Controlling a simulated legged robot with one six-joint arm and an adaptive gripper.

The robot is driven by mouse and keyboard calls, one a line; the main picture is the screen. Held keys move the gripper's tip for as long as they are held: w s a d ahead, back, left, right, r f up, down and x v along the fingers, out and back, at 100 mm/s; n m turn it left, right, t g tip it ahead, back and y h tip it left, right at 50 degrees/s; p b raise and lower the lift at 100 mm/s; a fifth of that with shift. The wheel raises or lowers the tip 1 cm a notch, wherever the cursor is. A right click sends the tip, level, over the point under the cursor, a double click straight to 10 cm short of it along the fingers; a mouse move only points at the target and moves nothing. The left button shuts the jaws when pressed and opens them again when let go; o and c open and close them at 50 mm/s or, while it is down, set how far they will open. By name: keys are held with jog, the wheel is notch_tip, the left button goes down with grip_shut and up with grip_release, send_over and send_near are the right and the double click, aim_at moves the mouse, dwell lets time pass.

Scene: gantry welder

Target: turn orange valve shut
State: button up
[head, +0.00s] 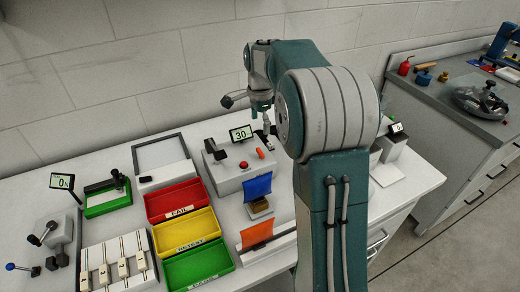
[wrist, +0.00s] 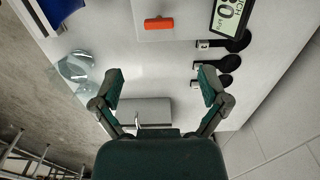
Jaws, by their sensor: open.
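The orange valve (head: 260,153) is a small orange bar handle on the pale box (head: 230,172), right of a red button, in the head view. In the wrist view the orange valve (wrist: 159,23) lies crosswise near the top middle, on the pale surface. My gripper (wrist: 160,82) is open and empty in the wrist view, its two fingers spread wide. The valve shows beyond the fingertips, apart from them. In the head view my arm reaches over the bench and the gripper end hangs behind the box, partly hidden by the arm.
A display (head: 241,132) stands at the box's back; it also shows in the wrist view (wrist: 229,17). Several black round-ended parts (wrist: 228,62) and a clear round object (wrist: 75,67) lie near the fingers.

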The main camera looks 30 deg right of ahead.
aim_at(260, 151)
notch_tip(260, 151, down, 10)
jog(key=shift+f, duration=0.1)
dwell(0.4)
jog(key=c, duration=1.2)
